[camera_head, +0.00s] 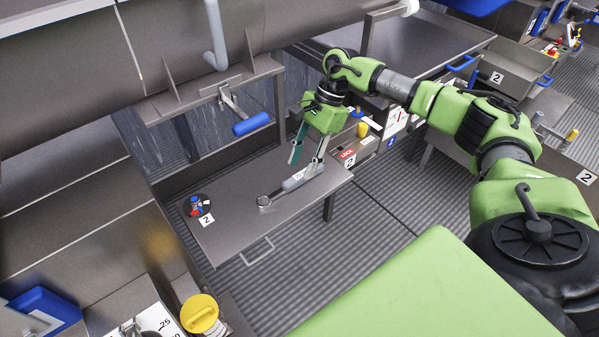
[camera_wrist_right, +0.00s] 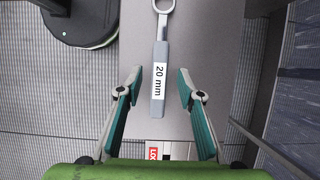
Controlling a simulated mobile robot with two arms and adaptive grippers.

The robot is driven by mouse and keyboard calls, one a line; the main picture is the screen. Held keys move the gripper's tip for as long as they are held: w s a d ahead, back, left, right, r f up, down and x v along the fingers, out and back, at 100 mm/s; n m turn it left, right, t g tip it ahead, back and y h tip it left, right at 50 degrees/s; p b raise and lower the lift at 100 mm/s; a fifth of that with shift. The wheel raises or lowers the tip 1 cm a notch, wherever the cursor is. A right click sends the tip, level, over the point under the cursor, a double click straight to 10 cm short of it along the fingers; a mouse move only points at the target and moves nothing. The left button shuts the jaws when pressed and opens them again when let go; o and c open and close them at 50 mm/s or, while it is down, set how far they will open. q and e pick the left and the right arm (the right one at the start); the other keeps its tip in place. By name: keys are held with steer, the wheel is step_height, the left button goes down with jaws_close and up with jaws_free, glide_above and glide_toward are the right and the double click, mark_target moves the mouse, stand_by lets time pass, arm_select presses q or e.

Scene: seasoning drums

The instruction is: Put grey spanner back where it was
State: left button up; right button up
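The grey spanner (camera_head: 272,197) lies flat on a steel table (camera_head: 237,229), its ring end towards the left in the head view. In the right wrist view the spanner (camera_wrist_right: 160,58) shows a ring at the top and a grey handle with a "20 mm" label. My right gripper (camera_head: 306,163) is open over the handle end. In the right wrist view the two green-padded fingers of the right gripper (camera_wrist_right: 158,84) stand apart, one on each side of the handle, with gaps to it. My left gripper is not in view.
A black round holder (camera_head: 197,206) with red and blue parts stands at the table's left end. A red "LOCK" label (camera_head: 347,154) is by the right edge. A large steel drum (camera_head: 165,45) hangs above the back left. The table's front left is bare.

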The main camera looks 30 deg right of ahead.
steer(key=b+v, duration=0.1)
steer(key=v, duration=0.8)
steer(key=shift+b, duration=0.4)
steer(key=shift+s+a+f, duration=0.1)
